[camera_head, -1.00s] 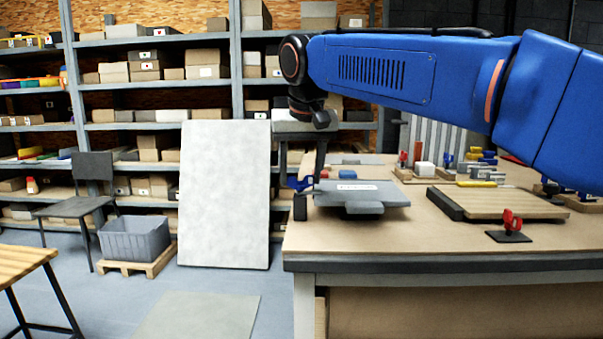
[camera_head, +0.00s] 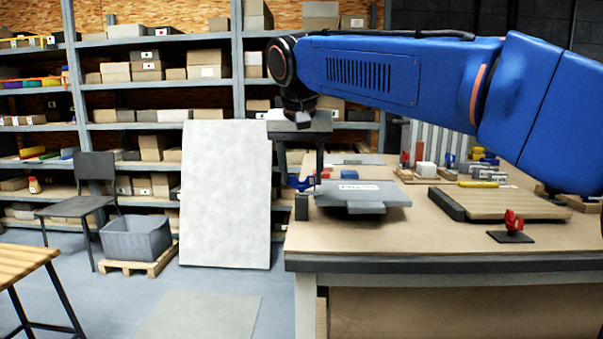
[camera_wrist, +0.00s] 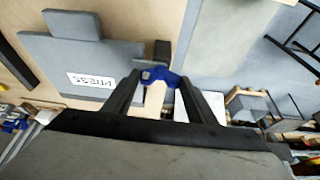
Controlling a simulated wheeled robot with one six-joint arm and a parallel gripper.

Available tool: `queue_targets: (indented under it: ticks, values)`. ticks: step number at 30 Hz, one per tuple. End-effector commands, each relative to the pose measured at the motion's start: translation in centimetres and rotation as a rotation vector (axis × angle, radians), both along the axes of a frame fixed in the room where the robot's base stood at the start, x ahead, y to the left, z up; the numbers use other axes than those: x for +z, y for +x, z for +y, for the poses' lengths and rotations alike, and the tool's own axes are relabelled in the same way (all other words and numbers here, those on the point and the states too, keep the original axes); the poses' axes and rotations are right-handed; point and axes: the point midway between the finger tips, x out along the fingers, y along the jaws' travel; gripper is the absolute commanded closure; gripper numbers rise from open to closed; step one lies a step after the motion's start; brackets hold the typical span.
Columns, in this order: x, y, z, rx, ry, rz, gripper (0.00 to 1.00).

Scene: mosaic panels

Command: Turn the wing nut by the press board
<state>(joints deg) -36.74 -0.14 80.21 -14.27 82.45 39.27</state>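The grey press board (camera_head: 385,196), labelled PRESS, lies at the table's left end; it also shows in the wrist view (camera_wrist: 85,55). A blue wing nut (camera_head: 301,184) is beside its left edge, on a dark mount. In the wrist view the blue wing nut (camera_wrist: 160,74) shows between my fingertips, its wings reaching towards both fingers. My gripper (camera_head: 302,176) points down over it with its fingers apart; it also shows in the wrist view (camera_wrist: 160,80). I cannot tell whether the fingers touch the wings.
A red wing nut (camera_head: 512,222) on a dark plate stands near a wooden board (camera_head: 505,203) at right. Several small parts and blocks lie behind. A grey crate (camera_head: 135,240) on a pallet and a leaning pale panel (camera_head: 225,195) stand left of the table.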

Motion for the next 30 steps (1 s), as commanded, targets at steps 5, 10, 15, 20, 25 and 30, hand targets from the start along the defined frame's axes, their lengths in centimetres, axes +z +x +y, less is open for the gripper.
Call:
queue_targets:
  ticks: [5,10,15,20,25,30]
  values:
    - [0.0,0.0,0.0,0.0,0.0,0.0,0.3]
    - [0.0,0.0,0.0,0.0,0.0,0.0,0.3]
    - [0.7,-0.3,0.0,0.0,0.001,-0.001,0.3]
    - [2.9,-1.2,0.1,0.001,0.002,-0.002,0.3]
    - [6.0,-2.5,0.2,0.002,0.002,-0.002,0.3]
    - [9.2,-3.7,0.3,0.001,0.003,-0.002,0.3]
